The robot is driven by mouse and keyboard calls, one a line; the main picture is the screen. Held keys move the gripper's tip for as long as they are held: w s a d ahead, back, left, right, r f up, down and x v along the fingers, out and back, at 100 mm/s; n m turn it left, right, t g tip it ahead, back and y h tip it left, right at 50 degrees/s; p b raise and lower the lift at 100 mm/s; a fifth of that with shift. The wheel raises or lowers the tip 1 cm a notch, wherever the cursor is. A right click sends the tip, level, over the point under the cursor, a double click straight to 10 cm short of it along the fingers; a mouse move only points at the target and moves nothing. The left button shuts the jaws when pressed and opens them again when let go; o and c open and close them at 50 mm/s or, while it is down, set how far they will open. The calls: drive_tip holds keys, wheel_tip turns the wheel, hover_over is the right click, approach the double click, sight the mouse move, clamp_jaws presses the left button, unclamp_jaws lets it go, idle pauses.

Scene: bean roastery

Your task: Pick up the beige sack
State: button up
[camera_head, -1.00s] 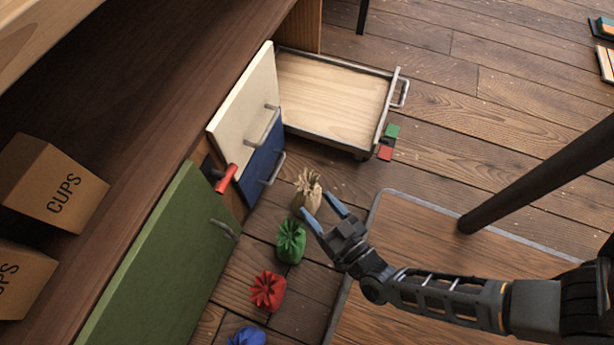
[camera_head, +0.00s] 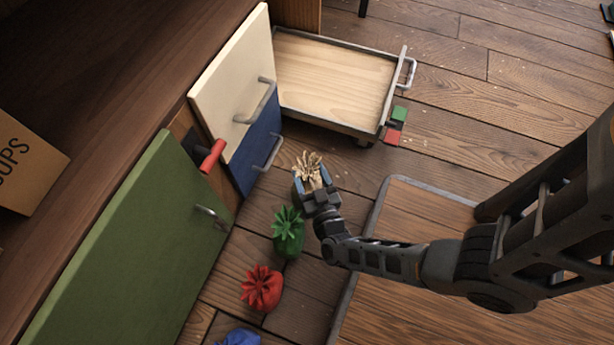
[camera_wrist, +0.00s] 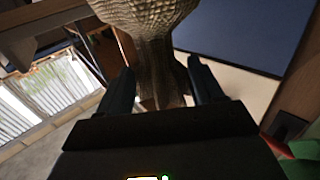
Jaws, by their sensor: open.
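The beige sack (camera_head: 308,166) stands on the wooden floor, at the far end of a row of tied sacks. My gripper (camera_head: 313,185) is at the sack, with its open fingers on either side of the gathered neck. In the wrist view the beige sack (camera_wrist: 150,40) fills the top middle, and its neck lies between the two dark fingers of my gripper (camera_wrist: 160,88). I cannot tell whether the fingers touch the cloth. My gripper hides much of the sack's lower body in the head view.
A green sack (camera_head: 288,232), a red sack (camera_head: 262,289) and a blue sack (camera_head: 239,338) stand nearer. An open drawer (camera_head: 335,82) juts out beyond the beige sack. Cabinet doors in cream (camera_head: 232,75), blue (camera_head: 257,150) and green (camera_head: 140,240) line the left.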

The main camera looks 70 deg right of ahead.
drive_tip(key=shift+x, duration=1.15)
clamp_jaws()
idle(0.5)
